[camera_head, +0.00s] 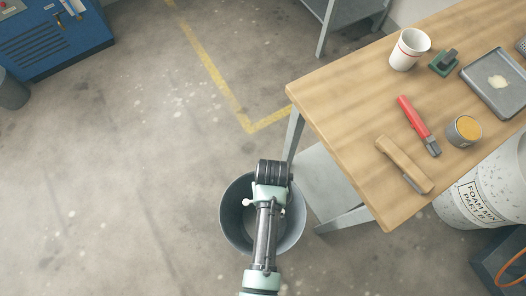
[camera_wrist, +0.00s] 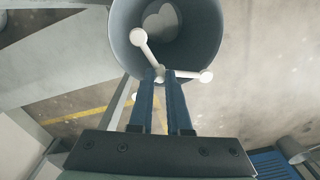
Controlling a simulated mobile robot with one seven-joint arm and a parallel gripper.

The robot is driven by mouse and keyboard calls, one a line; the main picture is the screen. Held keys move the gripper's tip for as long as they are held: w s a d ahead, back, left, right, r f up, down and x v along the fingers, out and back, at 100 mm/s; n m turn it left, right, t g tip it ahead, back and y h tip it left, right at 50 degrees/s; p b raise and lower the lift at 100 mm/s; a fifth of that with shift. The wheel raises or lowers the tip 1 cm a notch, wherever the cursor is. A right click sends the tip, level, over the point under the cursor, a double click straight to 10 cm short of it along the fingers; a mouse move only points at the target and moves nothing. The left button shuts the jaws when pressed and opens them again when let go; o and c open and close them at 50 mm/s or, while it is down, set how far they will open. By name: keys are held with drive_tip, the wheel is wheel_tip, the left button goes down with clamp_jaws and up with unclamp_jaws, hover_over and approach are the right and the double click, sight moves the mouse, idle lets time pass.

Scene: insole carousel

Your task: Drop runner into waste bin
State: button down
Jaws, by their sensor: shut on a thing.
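My gripper (camera_wrist: 163,76) is shut on the runner (camera_wrist: 148,52), a white branched piece with small balls at its ends. In the wrist view the runner sticks out from the fingertips, with its arms spread in front of the waste bin's opening. The waste bin (camera_wrist: 122,35) is a round grey bin with an open top. In the head view the bin (camera_head: 230,228) stands on the floor, and my arm and wrist are over it. White ball ends of the runner (camera_head: 246,202) show there beside my wrist; my fingers are hidden.
A wooden workbench (camera_head: 345,110) is to the right of the bin, its leg close by. On it are a cup (camera_head: 409,49), a red-handled tool (camera_head: 415,120), a wooden-handled tool (camera_head: 404,163), a tin (camera_head: 464,131) and a tray (camera_head: 475,75).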

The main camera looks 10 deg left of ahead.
wheel_tip(320, 180, down, 15)
drive_tip(key=s+n+b, duration=0.1)
drive_tip(key=n+b, duration=0.1)
drive_tip(key=b, duration=1.1)
drive_tip(key=shift+s+d, duration=0.25)
drive_tip(key=shift+s, duration=0.1)
drive_tip(key=shift+r, duration=0.15)
drive_tip(key=c, duration=0.8)
unclamp_jaws()
drive_tip(key=shift+r, duration=0.1)
wheel_tip(320, 180, up, 13)
drive_tip(key=p, duration=0.3)
